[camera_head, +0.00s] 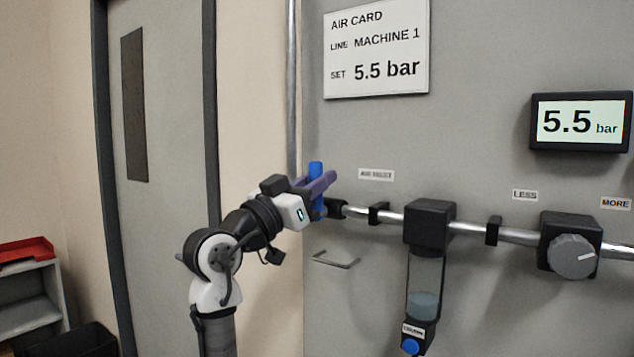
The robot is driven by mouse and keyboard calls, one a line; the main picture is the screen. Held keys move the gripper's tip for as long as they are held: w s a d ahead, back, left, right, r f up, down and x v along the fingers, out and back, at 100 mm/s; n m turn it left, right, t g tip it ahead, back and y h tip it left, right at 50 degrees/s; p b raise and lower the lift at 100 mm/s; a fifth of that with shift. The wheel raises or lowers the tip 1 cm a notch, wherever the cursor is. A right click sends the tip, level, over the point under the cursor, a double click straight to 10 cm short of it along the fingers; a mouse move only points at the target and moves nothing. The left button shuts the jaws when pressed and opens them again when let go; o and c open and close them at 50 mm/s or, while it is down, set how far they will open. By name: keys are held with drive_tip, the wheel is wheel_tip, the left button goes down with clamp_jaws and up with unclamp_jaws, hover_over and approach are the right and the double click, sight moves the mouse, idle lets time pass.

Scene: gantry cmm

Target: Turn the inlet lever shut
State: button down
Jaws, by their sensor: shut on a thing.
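The inlet lever (316,171) is blue and stands roughly upright at the left end of the horizontal air pipe (388,216). My gripper (322,187) has purple fingers and is shut on the lever, reaching it from the left. The fingers hide the middle of the lever; its top shows above them and a little blue shows below. The black valve body (336,209) at the lever's foot is partly hidden.
A filter bowl (424,290) hangs below the pipe, with a grey regulator knob (573,256) to the right. A display (581,122) reads 5.5 bar; the air card (376,48) says SET 5.5 bar. A small handle (334,260) sits below the lever. A door (160,150) stands left.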

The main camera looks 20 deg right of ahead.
drive_tip(key=c, duration=1.2)
unclamp_jaws()
drive_tip(key=shift+c, duration=0.2)
drive_tip(key=b+v, duration=0.4)
drive_tip(key=v, duration=0.9)
drive_tip(key=shift+s+a+b, duration=0.15)
drive_tip(key=shift+a+b, duration=0.15)
drive_tip(key=shift+a, duration=0.05)
drive_tip(key=shift+f, duration=0.15)
